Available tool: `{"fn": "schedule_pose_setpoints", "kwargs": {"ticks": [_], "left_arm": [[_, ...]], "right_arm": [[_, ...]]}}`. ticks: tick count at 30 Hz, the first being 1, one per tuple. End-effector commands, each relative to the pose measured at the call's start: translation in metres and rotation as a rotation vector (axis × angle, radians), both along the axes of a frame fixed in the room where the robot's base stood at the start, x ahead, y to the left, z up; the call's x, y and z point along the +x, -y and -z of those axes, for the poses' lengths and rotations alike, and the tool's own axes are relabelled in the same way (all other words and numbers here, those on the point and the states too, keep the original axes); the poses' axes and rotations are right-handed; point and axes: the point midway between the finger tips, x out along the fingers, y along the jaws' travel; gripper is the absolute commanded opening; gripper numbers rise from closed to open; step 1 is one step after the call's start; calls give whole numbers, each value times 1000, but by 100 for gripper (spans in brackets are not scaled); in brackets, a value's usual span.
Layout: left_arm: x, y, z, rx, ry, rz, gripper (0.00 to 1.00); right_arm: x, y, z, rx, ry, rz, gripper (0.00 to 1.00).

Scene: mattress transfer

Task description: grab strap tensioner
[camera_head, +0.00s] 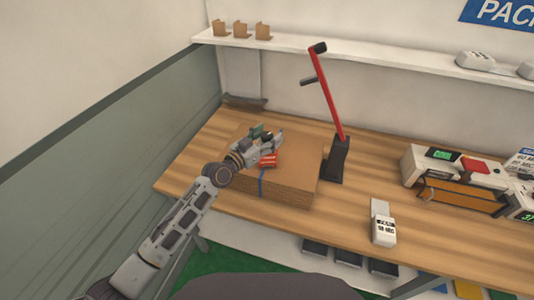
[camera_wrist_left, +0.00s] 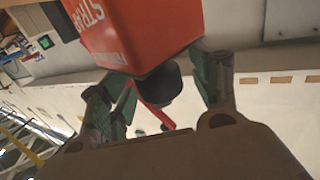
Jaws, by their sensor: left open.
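A red block (camera_head: 268,159) lies by my left gripper, over the cardboard box in the head view. In the left wrist view the red block (camera_wrist_left: 135,35) fills the top and bears white lettering, partly legible as "STRA". My left gripper (camera_head: 266,142) is open over the box, close to the block. In the left wrist view its green-padded fingers stand apart, with a black rounded part and a red bar (camera_wrist_left: 152,106) visible between them. I cannot tell whether the fingers touch the block. My right gripper is not in view.
The brown cardboard box (camera_head: 290,185) with a blue strap (camera_head: 261,183) sits on the wooden bench (camera_head: 365,190). A tall red lever (camera_head: 328,95) on a black base (camera_head: 337,162) stands right of it. A white device (camera_head: 383,225) and machines (camera_head: 455,180) are farther right.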

Motion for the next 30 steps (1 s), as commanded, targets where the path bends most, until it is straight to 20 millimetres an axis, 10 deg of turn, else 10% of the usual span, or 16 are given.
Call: {"fn": "schedule_pose_setpoints", "kwargs": {"ticks": [6, 21, 30], "left_arm": [[0, 0, 0, 0, 0, 0, 62], [0, 0, 0, 0, 0, 0, 0], [0, 0, -3, -3, 5, -1, 0]], "right_arm": [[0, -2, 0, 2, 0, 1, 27], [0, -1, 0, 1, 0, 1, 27], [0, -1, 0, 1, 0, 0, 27]]}}
